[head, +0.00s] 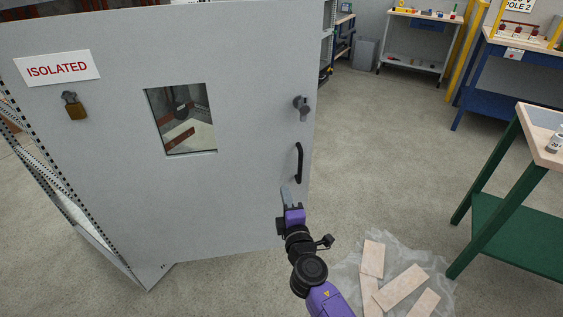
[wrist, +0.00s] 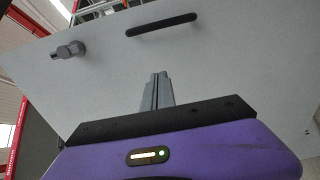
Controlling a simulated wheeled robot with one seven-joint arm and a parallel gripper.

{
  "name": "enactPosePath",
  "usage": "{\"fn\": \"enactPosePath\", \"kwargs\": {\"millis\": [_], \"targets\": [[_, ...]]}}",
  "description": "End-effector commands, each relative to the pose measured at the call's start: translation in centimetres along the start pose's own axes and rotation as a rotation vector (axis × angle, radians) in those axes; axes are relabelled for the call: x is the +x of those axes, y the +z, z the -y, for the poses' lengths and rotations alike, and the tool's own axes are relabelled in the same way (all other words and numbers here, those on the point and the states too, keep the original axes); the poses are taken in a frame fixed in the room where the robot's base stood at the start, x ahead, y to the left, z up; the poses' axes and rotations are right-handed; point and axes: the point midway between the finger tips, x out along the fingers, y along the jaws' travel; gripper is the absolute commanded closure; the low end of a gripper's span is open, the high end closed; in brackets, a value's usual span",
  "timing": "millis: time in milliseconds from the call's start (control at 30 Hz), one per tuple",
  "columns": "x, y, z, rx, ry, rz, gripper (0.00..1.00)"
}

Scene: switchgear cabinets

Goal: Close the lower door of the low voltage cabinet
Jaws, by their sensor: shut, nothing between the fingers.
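The lower door (head: 240,190) of the cabinet is a large light grey panel standing open in the head view. It carries a small window (head: 181,119), a round lock knob (head: 302,106) and a black bar handle (head: 298,163) near its right edge. My gripper (head: 287,193) is shut and empty, just below and left of the handle, in front of the door. In the wrist view the closed fingertips (wrist: 158,78) point at the door panel (wrist: 215,75), below the handle (wrist: 161,25). I cannot tell whether they touch it.
An "ISOLATED" sign (head: 57,68) and a padlock (head: 74,106) are on the door's left part. Boards (head: 402,288) on plastic sheeting lie on the floor at lower right. A green-legged table (head: 497,190) stands at right. The floor (head: 385,150) between is clear.

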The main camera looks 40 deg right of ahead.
Motion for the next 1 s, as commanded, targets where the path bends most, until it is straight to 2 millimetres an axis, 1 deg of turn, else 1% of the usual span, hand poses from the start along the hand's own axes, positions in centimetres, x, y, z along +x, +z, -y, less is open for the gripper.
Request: {"fn": "enactPosePath", "kwargs": {"millis": [167, 400, 600, 700, 800, 1000], "targets": [[2.5, 0.0, -0.2, -0.001, 0.002, -0.001, 1.0], [7.1, 0.0, -0.1, -0.002, 0.002, -0.001, 1.0], [10.6, -0.1, -0.1, -0.002, 0.002, -0.003, 1.0], [11.9, -0.1, -0.1, -0.002, 0.002, -0.003, 1.0], [12.8, -0.1, 0.0, -0.001, 0.001, -0.003, 1.0], [13.6, -0.1, -0.1, 0.0, 0.001, -0.003, 1.0]]}}
